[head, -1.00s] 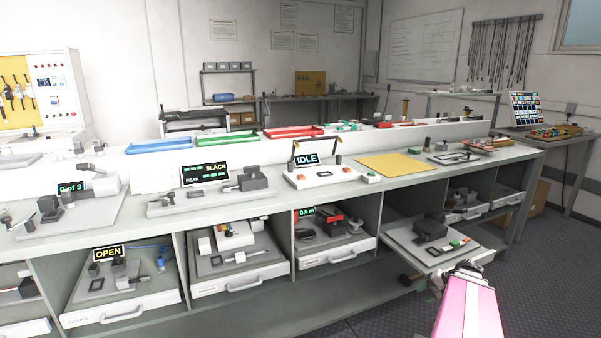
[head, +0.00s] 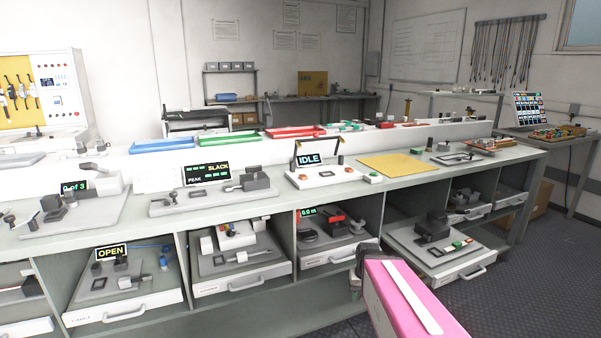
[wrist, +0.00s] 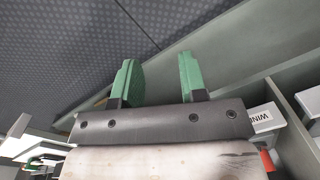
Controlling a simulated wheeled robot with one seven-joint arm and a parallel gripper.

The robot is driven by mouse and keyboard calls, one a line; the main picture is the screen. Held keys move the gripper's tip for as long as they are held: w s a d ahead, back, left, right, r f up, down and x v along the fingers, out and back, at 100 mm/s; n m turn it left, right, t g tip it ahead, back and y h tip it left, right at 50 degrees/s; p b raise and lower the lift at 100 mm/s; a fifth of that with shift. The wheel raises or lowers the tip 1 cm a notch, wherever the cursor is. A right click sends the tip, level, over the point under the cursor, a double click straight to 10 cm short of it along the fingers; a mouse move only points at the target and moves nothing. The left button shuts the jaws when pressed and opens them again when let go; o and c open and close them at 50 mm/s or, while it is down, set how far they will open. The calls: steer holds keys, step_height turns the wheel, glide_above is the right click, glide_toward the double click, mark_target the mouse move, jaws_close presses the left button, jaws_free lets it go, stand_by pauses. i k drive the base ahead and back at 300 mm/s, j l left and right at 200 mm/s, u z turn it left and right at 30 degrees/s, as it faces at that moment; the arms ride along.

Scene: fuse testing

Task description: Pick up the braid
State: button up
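I cannot pick out the braid for certain in either view; the small parts on the bench and in the trays are too small to tell apart. My gripper (wrist: 157,78) shows in the wrist view with its two green fingers apart and nothing between them. In the head view my gripper (head: 360,270) is at the lower middle, in front of the lower bays. It is below the bench top, between the tray with the small green display (head: 340,257) and the right-hand pulled-out tray (head: 432,262). Its fingertips are hard to see there.
The long bench (head: 330,200) carries several fixtures, an IDLE display (head: 308,159) and a yellow mat (head: 398,165). Dividers separate the lower bays and their trays. The wrist view shows a white labelled part (wrist: 262,119) at right. Dark floor (head: 500,312) lies open at lower right.

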mark_target(456, 246)
steer(key=z, duration=1.25)
steer(key=k+l, duration=0.05)
steer(key=l, duration=0.05)
